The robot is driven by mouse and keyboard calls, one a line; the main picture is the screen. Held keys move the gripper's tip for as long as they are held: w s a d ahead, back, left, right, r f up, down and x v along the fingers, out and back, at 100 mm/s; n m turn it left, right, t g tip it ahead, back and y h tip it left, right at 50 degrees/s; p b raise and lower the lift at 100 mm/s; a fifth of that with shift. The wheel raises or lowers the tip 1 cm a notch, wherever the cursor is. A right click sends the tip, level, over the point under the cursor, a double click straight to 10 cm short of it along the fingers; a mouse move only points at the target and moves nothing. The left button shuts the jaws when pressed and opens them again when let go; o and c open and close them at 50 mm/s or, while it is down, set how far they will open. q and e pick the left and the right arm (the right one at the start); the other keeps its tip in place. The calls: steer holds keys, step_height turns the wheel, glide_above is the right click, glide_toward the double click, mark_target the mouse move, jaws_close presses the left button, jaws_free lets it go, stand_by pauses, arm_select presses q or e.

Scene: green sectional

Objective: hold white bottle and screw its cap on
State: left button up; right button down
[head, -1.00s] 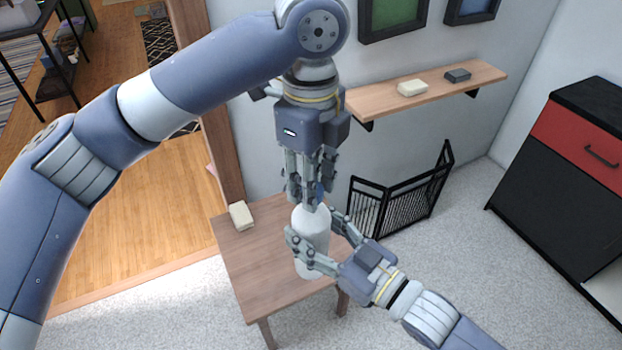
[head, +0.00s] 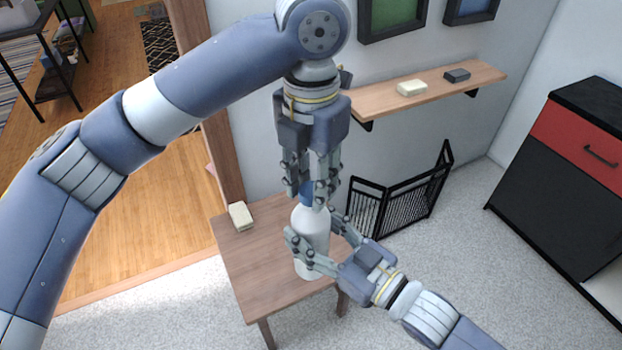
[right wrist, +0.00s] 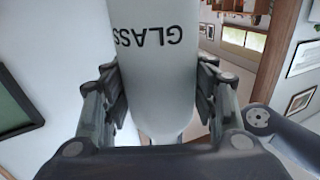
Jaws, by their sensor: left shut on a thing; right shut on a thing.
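The white bottle (head: 314,228) stands upright above or on the small wooden table; I cannot tell whether its base touches. My right gripper (head: 315,238) is shut around its body from the lower right. In the right wrist view the bottle (right wrist: 157,75) fills the space between the fingers and shows dark letters reading "GLASS", upside down. My left gripper (head: 312,190) points straight down over the bottle's neck, shut on the blue cap (head: 306,199). The cap is at the top of the bottle, mostly hidden by the fingers, so its seating on the neck cannot be seen.
The wooden table (head: 250,265) has a cream block (head: 240,216) at its back left corner. A wall shelf (head: 440,90) holds a cream block (head: 412,88) and a dark block (head: 457,75). A black folding screen (head: 405,205) stands behind, and a red and black cabinet (head: 570,170) at right.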

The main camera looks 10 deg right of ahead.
arm_select(q)
steer(key=m, duration=0.6)
steer(key=shift+m, duration=0.3)
steer(key=o, duration=0.6)
steer(key=shift+o, duration=0.2)
steer(key=shift+r, duration=2.25)
steer(key=shift+c, duration=0.2)
